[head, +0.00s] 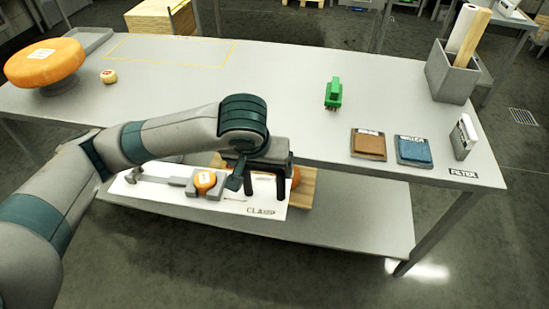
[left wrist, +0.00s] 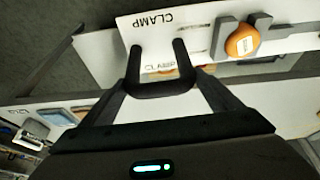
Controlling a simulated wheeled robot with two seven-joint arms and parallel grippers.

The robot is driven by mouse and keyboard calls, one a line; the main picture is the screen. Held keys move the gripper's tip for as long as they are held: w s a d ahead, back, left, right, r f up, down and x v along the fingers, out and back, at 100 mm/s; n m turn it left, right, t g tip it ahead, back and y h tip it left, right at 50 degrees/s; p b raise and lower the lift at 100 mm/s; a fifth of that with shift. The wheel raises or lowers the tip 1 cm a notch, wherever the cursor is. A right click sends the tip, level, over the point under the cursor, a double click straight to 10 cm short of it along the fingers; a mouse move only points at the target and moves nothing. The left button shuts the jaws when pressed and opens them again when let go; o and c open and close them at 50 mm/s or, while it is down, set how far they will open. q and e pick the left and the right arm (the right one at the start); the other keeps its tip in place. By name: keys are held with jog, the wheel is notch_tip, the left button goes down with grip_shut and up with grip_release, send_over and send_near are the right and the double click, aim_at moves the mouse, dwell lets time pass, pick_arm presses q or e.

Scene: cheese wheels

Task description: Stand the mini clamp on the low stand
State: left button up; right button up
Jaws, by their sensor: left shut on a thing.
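The mini clamp appears to be the white board lettered CLAMP (head: 225,207), with a grey bar and jaws around a small orange wheel (head: 205,181). It also shows in the left wrist view (left wrist: 200,42). My left gripper (head: 265,178) is at its right end, its fingers around a dark U-shaped handle (left wrist: 160,88) above the board. The board is over the lower shelf; I cannot tell whether it touches. A wooden piece (head: 306,188), possibly the low stand, is partly hidden behind my gripper and the board. My right gripper is not in view.
The lower shelf (head: 365,225) is clear at right.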

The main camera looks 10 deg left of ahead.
aim_at(228, 193)
pick_arm(q)
jog(key=a+f, duration=0.6)
jog(key=s+a+f, duration=0.1)
jog(key=a+f, duration=0.2)
jog(key=shift+a, duration=0.2)
jog(key=shift+r, duration=0.1)
